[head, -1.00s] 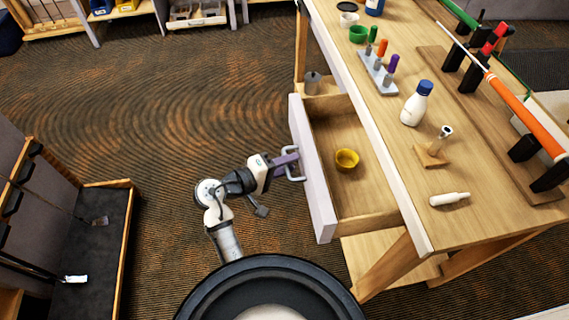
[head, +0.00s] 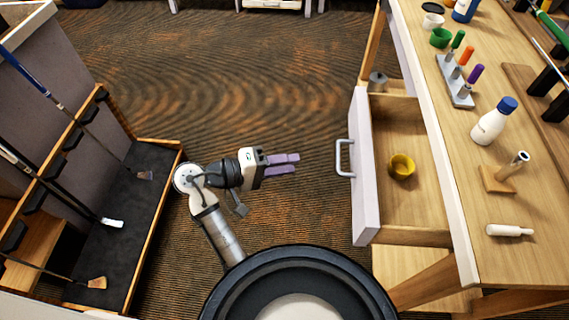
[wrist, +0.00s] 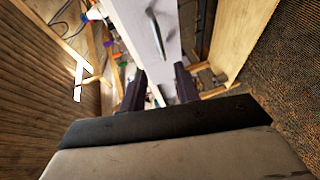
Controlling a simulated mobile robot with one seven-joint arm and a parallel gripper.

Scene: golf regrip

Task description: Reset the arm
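My gripper (head: 284,163) hangs over the carpet in the head view, left of the open drawer (head: 362,170) and clear of its metal handle (head: 341,157). Its two purple fingers are apart with nothing between them. In the wrist view the fingers of my gripper (wrist: 160,88) frame the pale drawer front, with the handle (wrist: 155,30) ahead of them, not touched. The drawer stands pulled out from the workbench and holds a yellow cup (head: 402,167).
The wooden workbench (head: 545,260) on the right bears a bottle (head: 492,124), a tool holder (head: 455,82) and a white tube (head: 508,231). A rack with golf clubs (head: 160,200) stands on the left. Open carpet (head: 250,90) lies between them.

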